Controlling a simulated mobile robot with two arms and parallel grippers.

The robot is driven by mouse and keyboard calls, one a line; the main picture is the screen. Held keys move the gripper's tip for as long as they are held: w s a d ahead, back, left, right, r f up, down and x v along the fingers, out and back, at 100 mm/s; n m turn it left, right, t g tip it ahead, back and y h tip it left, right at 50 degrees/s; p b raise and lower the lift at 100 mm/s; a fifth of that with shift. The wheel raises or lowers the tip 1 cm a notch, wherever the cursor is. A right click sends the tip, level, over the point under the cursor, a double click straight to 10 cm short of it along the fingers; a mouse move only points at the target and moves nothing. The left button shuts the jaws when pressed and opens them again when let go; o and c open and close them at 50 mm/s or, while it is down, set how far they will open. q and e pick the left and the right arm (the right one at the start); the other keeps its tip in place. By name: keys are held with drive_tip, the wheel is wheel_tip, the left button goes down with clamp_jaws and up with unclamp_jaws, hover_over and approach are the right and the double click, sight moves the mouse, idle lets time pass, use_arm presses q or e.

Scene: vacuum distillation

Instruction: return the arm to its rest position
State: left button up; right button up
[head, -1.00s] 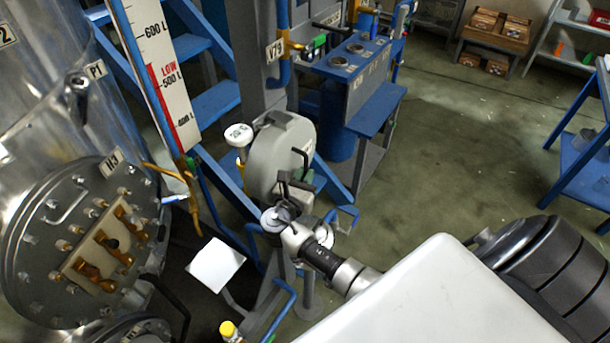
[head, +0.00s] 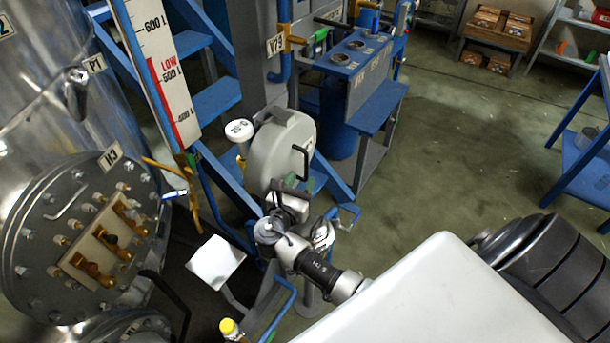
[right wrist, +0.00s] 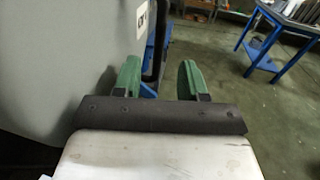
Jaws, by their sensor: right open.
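My right arm comes in from the lower right in the head view, with its dark and silver wrist (head: 318,268). My right gripper (head: 305,187) is just below and in front of a round grey housing (head: 275,150) with a dark handle. The grey housing fills the left of that view (right wrist: 50,60), close beside the left finger. My left gripper does not show.
A steel vessel with a round bolted flange (head: 90,240) stands at left, beside a level scale (head: 160,75). A white square plate (head: 215,262) and blue pipes are near the wrist. A blue console (head: 355,60) stands behind.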

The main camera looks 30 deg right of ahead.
drive_tip(key=b+v, duration=0.1)
drive_tip(key=v, duration=0.6)
drive_tip(key=s+d+f+m+g+y, duration=0.1)
drive_tip(key=s+f+m+g+y, duration=0.25)
drive_tip(key=s+m, duration=0.3)
drive_tip(key=s+d+f+m+g+y, duration=0.1)
drive_tip(key=s+f+m+g+y, duration=0.1)
drive_tip(key=s+m+y, duration=0.35)
drive_tip(key=s+a+r+m+y, duration=0.4)
drive_tip(key=s+a+m+y, duration=0.2)
drive_tip(key=s+m, duration=0.45)
wheel_tip(320, 180, down, 28)
drive_tip(key=g+b, duration=0.1)
drive_tip(key=g, duration=0.1)
drive_tip(key=s+d+f+g+b, duration=0.1)
drive_tip(key=s+d+f, duration=0.2)
drive_tip(key=s+f, duration=1.3)
drive_tip(key=shift+s+f, duration=0.3)
drive_tip(key=shift+s, duration=0.05)
